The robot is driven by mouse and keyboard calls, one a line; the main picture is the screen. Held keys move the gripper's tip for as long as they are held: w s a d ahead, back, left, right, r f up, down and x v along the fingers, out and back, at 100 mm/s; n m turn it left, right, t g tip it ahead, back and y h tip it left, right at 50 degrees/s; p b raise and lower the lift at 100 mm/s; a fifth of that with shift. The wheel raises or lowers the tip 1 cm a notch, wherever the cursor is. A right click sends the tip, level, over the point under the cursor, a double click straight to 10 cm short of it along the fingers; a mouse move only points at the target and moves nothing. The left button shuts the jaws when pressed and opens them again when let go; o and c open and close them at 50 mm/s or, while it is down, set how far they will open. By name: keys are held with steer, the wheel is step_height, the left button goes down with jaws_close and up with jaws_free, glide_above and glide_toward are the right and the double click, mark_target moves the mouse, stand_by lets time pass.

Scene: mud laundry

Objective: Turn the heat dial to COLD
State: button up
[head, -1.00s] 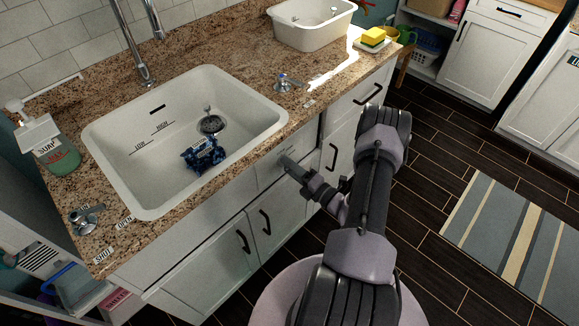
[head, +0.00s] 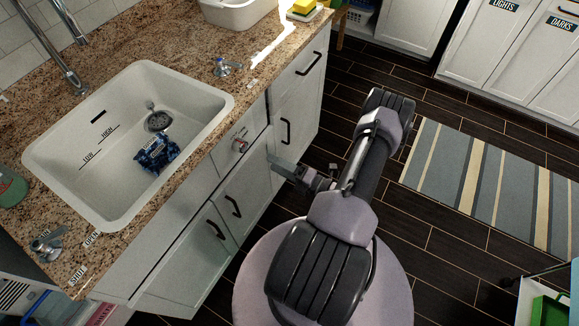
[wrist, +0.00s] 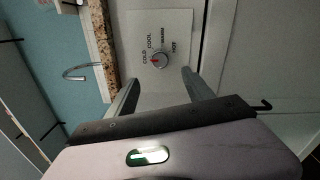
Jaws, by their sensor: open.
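The heat dial (head: 240,145) is a small round silver knob with a red mark on the cabinet front below the sink counter. In the wrist view the dial (wrist: 159,60) sits on a pale panel with COLD, COOL, WARM and HOT printed around it. Its red pointer points left, at or close to the COLD label. My gripper (head: 276,164) is to the right of the dial in the head view, apart from it. In the wrist view my gripper (wrist: 160,76) is open and empty, with the dial showing between and beyond the fingertips.
The counter holds a white sink (head: 60,185) with a dark blue item (head: 156,156) in it. A tap handle (head: 224,68) stands on the counter above the dial. Cabinet doors with black handles (head: 286,131) lie close to my gripper. Open floor and a striped rug (head: 490,190) are at right.

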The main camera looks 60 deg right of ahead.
steer(key=s, duration=0.5)
steer(key=shift+s+d+f, duration=0.1)
steer(key=shift+s+d, duration=0.05)
steer(key=shift+d, duration=0.05)
steer(key=w+a+r+n+g+y, duration=0.45)
steer(key=a+r+n+g, duration=0.25)
steer(key=a+r+n, duration=0.35)
steer(key=w+a+r+n+g+y, duration=0.45)
steer(key=a+r+n+g, duration=0.25)
steer(key=r+n, duration=0.6)
steer(key=s+a+r+n+h, duration=0.4)
steer(key=a+r+n, duration=0.3)
steer(key=n, duration=0.4)
steer(key=s+a+r+n+t+h, duration=0.1)
steer(key=s+a+r+n+h, duration=0.3)
steer(key=n, duration=0.8)
steer(key=s+a+r, duration=0.1)
steer(key=a+r, duration=0.1)
steer(key=a, duration=0.1)
steer(key=shift+r+h, duration=0.3)
steer(key=shift+r, duration=0.05)
